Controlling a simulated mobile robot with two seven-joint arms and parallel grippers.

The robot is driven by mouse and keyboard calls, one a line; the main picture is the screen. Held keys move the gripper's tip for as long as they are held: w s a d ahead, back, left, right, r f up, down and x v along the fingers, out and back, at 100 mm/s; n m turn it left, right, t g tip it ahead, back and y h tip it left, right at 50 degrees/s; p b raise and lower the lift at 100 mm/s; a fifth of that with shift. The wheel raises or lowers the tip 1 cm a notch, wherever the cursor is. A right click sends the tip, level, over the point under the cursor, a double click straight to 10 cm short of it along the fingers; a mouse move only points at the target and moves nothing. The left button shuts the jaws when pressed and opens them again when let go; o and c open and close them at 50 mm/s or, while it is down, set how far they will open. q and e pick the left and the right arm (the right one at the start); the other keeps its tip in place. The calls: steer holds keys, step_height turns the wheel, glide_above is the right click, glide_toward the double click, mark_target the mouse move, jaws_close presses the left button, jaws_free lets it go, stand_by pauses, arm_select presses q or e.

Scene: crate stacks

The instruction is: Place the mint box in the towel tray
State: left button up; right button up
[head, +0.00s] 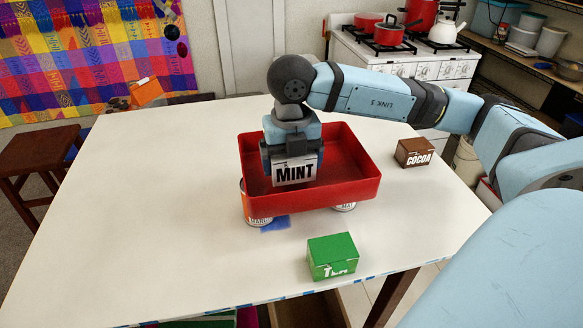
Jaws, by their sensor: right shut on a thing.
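The white mint box (295,173) with black "MINT" lettering is in my right gripper (291,150), which points down and is shut on it. The gripper holds the box over the inside of a red tray (330,194). I cannot tell whether the box touches the tray floor. The tray is raised on cans, with one can (257,213) under its front left and another can (344,207) under its front. A blue flat piece, perhaps a towel (275,225), lies on the table partly under the tray. My left gripper is out of view.
A green tea box (332,257) stands in front of the tray, near the front edge of the white table (150,220). A brown cocoa box (414,153) stands to the right. The table's left side is clear. A wooden stool (40,160) is beside the table.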

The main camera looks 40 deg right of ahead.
step_height(320, 180, down, 2)
steer(key=shift+f, duration=0.1)
steer(key=shift+f+b, duration=0.15)
steer(key=shift+b, duration=0.15)
steer(key=o, duration=0.7)
steer(key=shift+r, duration=0.2)
